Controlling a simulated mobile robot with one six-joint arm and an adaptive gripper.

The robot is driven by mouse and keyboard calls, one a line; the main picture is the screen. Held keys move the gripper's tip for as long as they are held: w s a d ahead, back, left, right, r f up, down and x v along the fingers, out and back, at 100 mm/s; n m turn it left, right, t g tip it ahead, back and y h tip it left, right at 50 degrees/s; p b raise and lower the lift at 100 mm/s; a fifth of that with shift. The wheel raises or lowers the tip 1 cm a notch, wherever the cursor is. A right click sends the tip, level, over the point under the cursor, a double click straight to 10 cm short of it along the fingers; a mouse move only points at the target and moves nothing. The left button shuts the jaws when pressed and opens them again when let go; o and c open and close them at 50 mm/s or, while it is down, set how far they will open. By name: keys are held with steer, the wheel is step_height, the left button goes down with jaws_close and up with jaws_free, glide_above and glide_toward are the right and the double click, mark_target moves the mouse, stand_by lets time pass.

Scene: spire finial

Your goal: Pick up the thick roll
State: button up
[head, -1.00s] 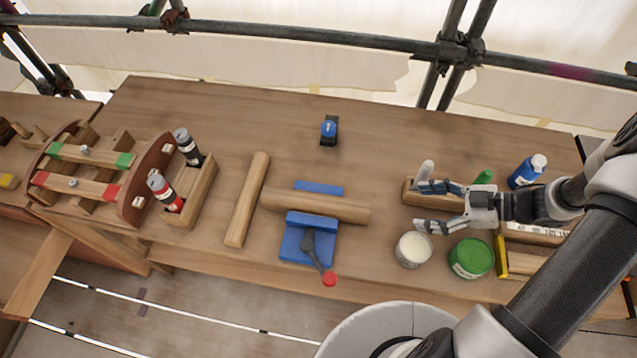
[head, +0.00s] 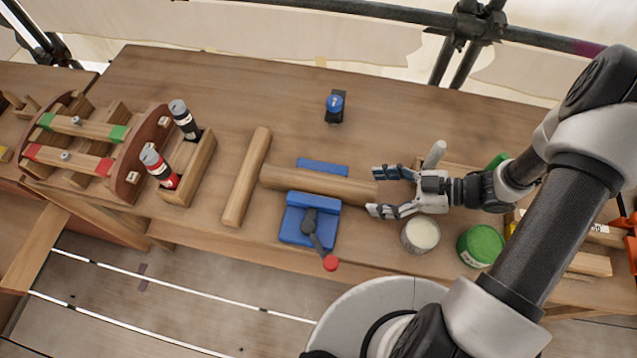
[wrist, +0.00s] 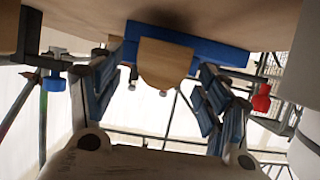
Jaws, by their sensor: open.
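A long round wooden roll (head: 315,183) lies across a blue vise (head: 308,222) in mid table, its right end towards my gripper. I cannot tell for sure which piece is the thick roll. My gripper (head: 374,191) is open, its fingers pointing left at the right end of the roll in the vise. In the wrist view, the roll's flat end (wrist: 166,64) shows between the two open fingers (wrist: 160,85), with blue vise parts behind it. I see no contact.
A white pot (head: 420,235) and a green can (head: 480,246) stand just below my gripper. A wooden holder (head: 198,165) with a red and a black tube stands left. A small blue-topped item (head: 335,106) stands at the back.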

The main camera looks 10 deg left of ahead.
mark_target(361, 191)
steer(key=b+x, duration=0.2)
steer(key=x, duration=0.3)
steer(key=shift+r, duration=0.1)
steer(key=shift+c, duration=0.4)
steer(key=c, duration=1.3)
